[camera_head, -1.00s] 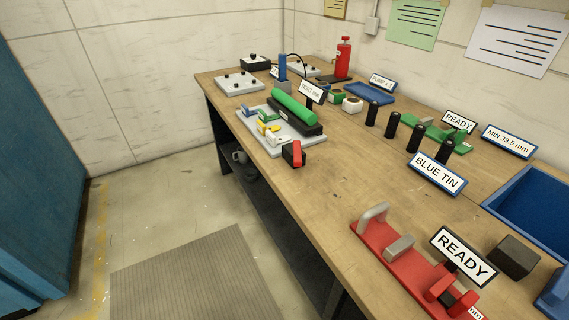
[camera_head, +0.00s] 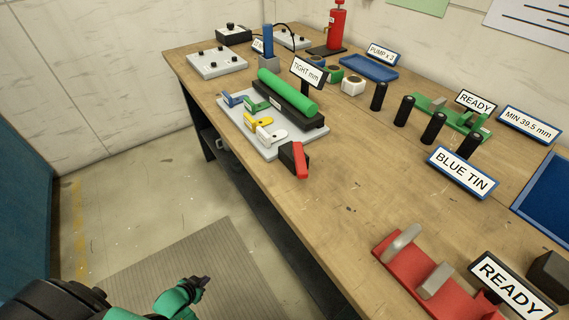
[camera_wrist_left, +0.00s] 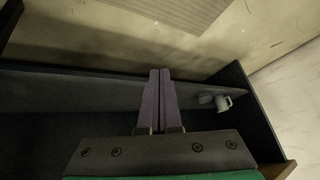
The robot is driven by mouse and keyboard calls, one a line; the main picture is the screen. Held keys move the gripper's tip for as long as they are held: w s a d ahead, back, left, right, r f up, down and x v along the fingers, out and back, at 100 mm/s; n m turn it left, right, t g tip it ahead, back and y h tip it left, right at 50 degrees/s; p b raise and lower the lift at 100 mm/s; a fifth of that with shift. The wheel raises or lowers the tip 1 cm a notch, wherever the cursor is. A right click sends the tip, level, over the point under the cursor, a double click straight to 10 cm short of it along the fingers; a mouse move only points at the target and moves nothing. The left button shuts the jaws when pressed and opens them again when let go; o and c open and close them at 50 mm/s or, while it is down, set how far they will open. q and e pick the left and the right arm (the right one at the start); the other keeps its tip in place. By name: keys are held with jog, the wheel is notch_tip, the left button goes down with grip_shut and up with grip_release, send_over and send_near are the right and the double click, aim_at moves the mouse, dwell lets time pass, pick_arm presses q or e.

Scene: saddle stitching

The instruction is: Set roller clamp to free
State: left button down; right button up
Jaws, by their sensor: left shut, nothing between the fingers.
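A green roller (camera_head: 287,92) lies on a black base (camera_head: 300,122) on a light grey plate (camera_head: 262,149). A red lever (camera_head: 299,160) on a black block stands at the plate's near right corner. A "TIGHT mm" sign (camera_head: 308,72) stands behind the roller. Which part is the roller clamp's control is not labelled clearly. My left gripper (camera_head: 203,283) is low at the bottom, off the table's front side and well apart from the roller and lever. In the left wrist view its fingers (camera_wrist_left: 160,74) are together and empty. My right gripper is not in view.
Blue, green, yellow and white tabs (camera_head: 257,121) sit along the plate's front. Black cylinders (camera_head: 404,111) stand to the right. A red fixture (camera_head: 415,275) is at the near right. A dark shelf with a mug (camera_wrist_left: 223,103) shows under the table. The table's middle is clear.

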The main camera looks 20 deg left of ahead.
aim_at(300, 159)
pick_arm(q)
jog(key=w+a+r+m+t+h+b, duration=0.1)
jog(key=w+a+r+m+t+h, duration=0.2)
jog(key=w+r, duration=0.7)
jog(key=w+r+t+h, duration=0.2)
jog(key=w+r+t, duration=0.2)
jog(key=w+r, duration=0.7)
jog(key=s+d+r+m+g+h, duration=0.2)
jog(key=d+r+m+h, duration=0.15)
jog(key=r, duration=0.45)
jog(key=s+d+r+m+g+h+b, duration=0.1)
jog(key=s+d+r+m+g+h, duration=0.15)
jog(key=d+r+h, duration=0.4)
jog(key=s+d+r+m+g+h, duration=0.1)
jog(key=d+r+m+g+h, duration=0.15)
jog(key=r, duration=0.65)
jog(key=shift+m, duration=0.25)
jog(key=p+x, duration=0.1)
jog(key=x, duration=0.3)
jog(key=p+x, duration=0.1)
jog(key=x, duration=0.4)
jog(key=p+x, duration=0.1)
jog(key=x, duration=0.4)
jog(key=shift+s+d+r, duration=0.1)
jog(key=shift+s+r, duration=0.1)
jog(key=shift+s, duration=0.2)
jog(key=shift+w+d+f, duration=0.15)
jog(key=shift+d, duration=0.2)
